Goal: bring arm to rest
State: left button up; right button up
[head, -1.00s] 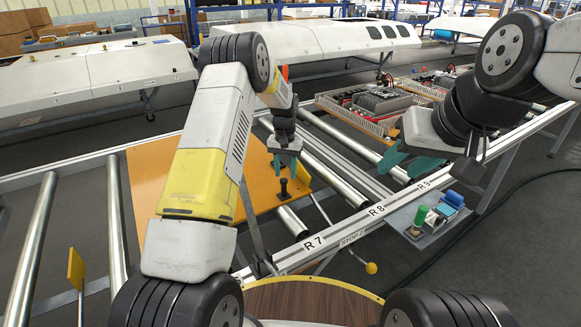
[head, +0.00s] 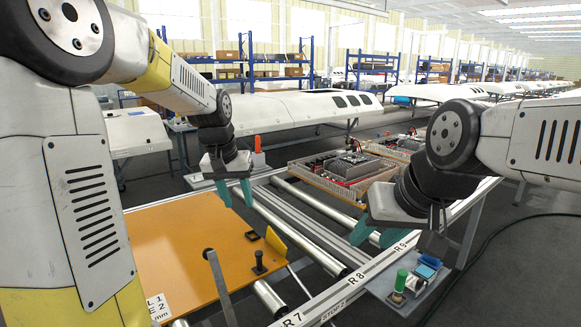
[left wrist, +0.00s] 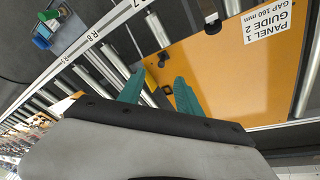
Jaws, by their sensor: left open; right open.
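My left gripper (head: 235,193) is in the middle of the head view, above the far edge of the orange panel and the rollers. Its two teal fingers are apart with nothing between them. In the left wrist view the same open fingers (left wrist: 158,92) point toward the rollers and the panel edge. My right gripper (head: 376,236) is at the right, above the rail near the R8 and R9 marks. Its teal fingers are apart, and I see nothing held in them.
The orange panel (head: 185,262) lies on the conveyor with a black knob (head: 258,262) on it. A yellow paddle (head: 276,242) stands beside it. A small tray with a green cylinder (head: 401,280) and blue parts (head: 428,265) is at the right. Trays of electrical parts (head: 350,168) sit behind.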

pick_arm(q)
jog(key=s+r+t, duration=0.1)
jog(key=s+r, duration=0.1)
jog(key=s, duration=0.9)
jog(key=s+r+t, duration=0.2)
jog(key=s, duration=0.9)
jog(key=shift+a+h, duration=0.35)
jog(key=shift+h, duration=0.05)
jog(key=shift+s+r, duration=0.1)
